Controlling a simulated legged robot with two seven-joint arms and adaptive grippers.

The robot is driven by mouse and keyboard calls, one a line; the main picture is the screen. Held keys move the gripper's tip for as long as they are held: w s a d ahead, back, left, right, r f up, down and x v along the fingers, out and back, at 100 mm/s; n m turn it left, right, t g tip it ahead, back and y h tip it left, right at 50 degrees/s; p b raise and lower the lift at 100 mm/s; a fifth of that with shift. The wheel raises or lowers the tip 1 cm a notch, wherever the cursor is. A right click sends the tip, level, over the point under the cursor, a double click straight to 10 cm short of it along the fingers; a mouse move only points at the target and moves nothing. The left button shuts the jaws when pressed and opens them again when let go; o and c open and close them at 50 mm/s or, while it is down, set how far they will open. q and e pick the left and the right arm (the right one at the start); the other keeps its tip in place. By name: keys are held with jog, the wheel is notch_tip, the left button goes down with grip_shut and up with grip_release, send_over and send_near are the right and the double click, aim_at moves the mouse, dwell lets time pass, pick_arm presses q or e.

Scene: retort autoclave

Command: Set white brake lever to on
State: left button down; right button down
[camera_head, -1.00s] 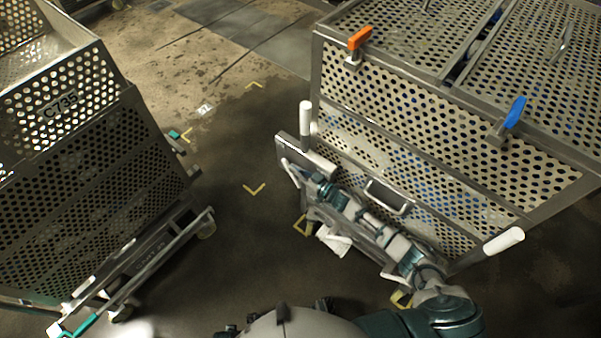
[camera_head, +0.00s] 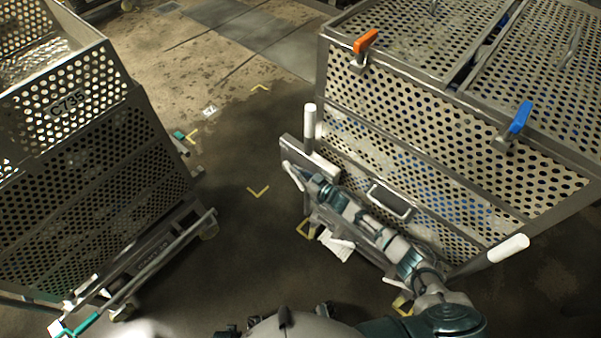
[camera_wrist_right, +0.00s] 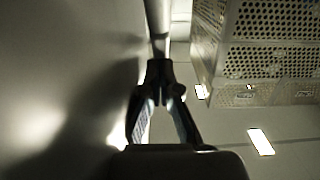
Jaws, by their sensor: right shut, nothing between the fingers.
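The perforated metal cart (camera_head: 420,160) on the right carries two white grips, an upright one (camera_head: 310,122) at its near left corner and a slanted one (camera_head: 508,248) at its near right corner. A small white piece (camera_head: 342,243) shows low beneath my right forearm. I cannot tell for sure which is the brake lever. My right gripper (camera_head: 290,170) is shut and empty, low by the cart's left corner, below the upright grip. In the right wrist view its fingers (camera_wrist_right: 160,66) meet in front of a pale bar (camera_wrist_right: 158,25); contact is unclear. My left gripper is out of view.
Orange (camera_head: 365,42) and blue (camera_head: 519,118) latches sit on the right cart's top edge. Another perforated cart (camera_head: 90,160), marked C735, stands at left with a teal lever (camera_head: 82,325) low down. Dark floor (camera_head: 235,240) lies clear between the carts.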

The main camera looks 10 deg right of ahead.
jog(key=f+v, duration=0.1)
jog(key=v, duration=1.1)
jog(key=s+d+f+m+g+h, duration=0.2)
jog(key=s+f+h, duration=0.2)
jog(key=s+f, duration=0.5)
jog(key=s+d+f+m+g+h, duration=0.1)
jog(key=s+f+m+g+h, duration=0.3)
jog(key=f, duration=1)
jog(key=s+f+g+h, duration=0.1)
jog(key=s+f+g, duration=0.2)
jog(key=s, duration=0.9)
jog(key=s+f+g+h, duration=0.1)
jog(key=s+f+g, duration=0.2)
jog(key=s+f, duration=0.5)
jog(key=s, duration=0.4)
jog(key=shift+s+n, duration=0.25)
jog(key=shift+n, duration=0.05)
